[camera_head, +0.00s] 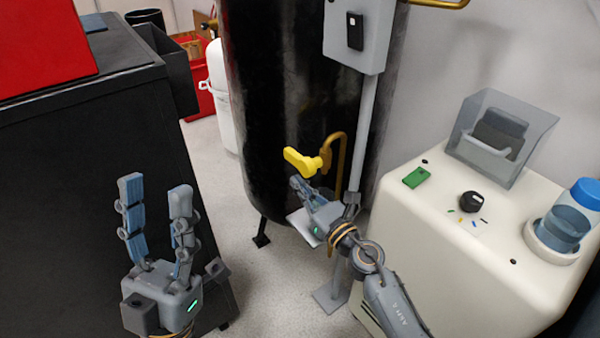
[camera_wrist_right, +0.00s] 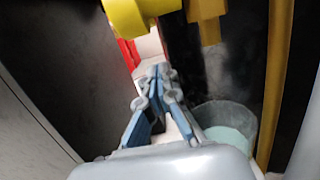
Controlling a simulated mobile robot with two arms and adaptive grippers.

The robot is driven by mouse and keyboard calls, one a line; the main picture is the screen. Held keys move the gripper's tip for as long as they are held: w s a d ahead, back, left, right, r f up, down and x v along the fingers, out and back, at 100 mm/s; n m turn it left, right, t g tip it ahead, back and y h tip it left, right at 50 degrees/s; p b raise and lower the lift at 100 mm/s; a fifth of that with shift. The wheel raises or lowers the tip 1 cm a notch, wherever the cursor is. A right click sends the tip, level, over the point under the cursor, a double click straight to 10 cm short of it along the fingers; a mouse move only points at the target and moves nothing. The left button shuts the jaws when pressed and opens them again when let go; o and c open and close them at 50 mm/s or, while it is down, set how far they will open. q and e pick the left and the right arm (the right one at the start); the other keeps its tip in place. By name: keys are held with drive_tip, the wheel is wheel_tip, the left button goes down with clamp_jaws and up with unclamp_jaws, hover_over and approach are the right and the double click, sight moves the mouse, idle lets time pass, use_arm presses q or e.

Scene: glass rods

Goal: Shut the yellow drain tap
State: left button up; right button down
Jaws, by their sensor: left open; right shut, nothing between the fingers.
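The yellow drain tap (camera_head: 303,161) sits low on the front of the black tank (camera_head: 280,90), next to a brass pipe (camera_head: 336,150). Its yellow handle points to the left in the head view. In the right wrist view the yellow tap (camera_wrist_right: 135,14) shows at the top edge. My right gripper (camera_head: 296,183) is shut and empty, just below the tap handle. In the right wrist view its fingers (camera_wrist_right: 160,75) come together below the tap, apart from it. My left gripper (camera_head: 155,190) is open and empty, pointing up in front of the black cabinet.
A cup with pale green liquid (camera_wrist_right: 225,125) stands below the tap. A cream machine (camera_head: 430,240) with a black knob (camera_head: 469,201) and a blue-capped jar (camera_head: 565,222) is at right. A black cabinet (camera_head: 80,130) is at left. A grey post (camera_head: 368,120) stands beside the tank.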

sight(296, 159)
use_arm(q)
drive_tip(key=w+d+f+g+y+p, duration=0.1)
drive_tip(key=w+f+g+y+p, duration=0.1)
drive_tip(key=w+f+g, duration=0.4)
drive_tip(key=shift+w+d+f+g, duration=0.25)
drive_tip(key=shift+w+f+g, duration=0.2)
drive_tip(key=shift+w, duration=0.95)
use_arm(e)
drive_tip(key=shift+r, duration=1.75)
